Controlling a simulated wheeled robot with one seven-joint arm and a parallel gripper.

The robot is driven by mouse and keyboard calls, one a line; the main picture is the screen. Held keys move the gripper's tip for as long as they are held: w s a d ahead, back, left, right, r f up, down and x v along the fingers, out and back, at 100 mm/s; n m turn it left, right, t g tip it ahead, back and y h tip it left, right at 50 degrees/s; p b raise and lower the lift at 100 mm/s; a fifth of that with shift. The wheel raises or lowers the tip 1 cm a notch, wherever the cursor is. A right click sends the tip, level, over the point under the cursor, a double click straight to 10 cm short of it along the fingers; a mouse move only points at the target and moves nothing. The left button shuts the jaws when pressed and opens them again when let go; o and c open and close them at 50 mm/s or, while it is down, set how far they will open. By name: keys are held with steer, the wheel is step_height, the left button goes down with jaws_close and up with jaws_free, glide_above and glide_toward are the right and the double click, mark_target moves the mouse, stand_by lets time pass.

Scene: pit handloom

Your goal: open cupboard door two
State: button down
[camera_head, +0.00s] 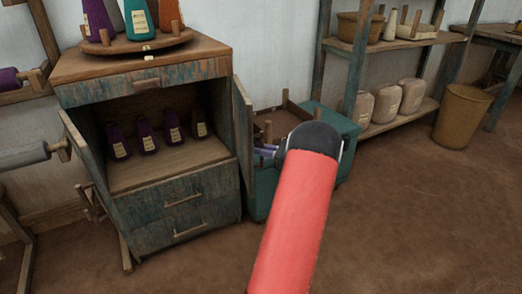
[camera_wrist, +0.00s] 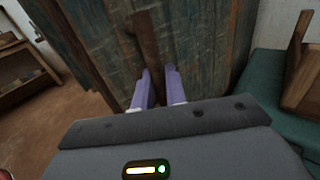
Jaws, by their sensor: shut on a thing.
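The wooden cupboard (camera_head: 150,75) has chipped blue-green paint, and its upper compartment stands open. Its right door (camera_head: 243,130) is swung wide and points out toward the front. Its left door (camera_head: 85,165) also stands open. My gripper (camera_head: 262,151) is at the outer side of the right door, its lilac fingers partly hidden behind my wrist. In the wrist view my gripper (camera_wrist: 158,72) is shut on the brown door handle (camera_wrist: 146,45), against the weathered door face (camera_wrist: 200,40). I cannot tell which door is numbered two.
Several purple cones (camera_head: 145,135) stand inside the compartment. A round tray (camera_head: 135,44) with more cones is on top. A teal chest (camera_head: 335,130) stands close right of the open door. A shelf (camera_head: 400,115) and a bin (camera_head: 460,115) are farther right. The floor in front is clear.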

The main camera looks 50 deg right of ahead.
steer(key=c, duration=1.5)
jaws_free()
steer(key=v, duration=0.7)
steer(key=shift+s, duration=0.35)
steer(key=shift+d, duration=0.15)
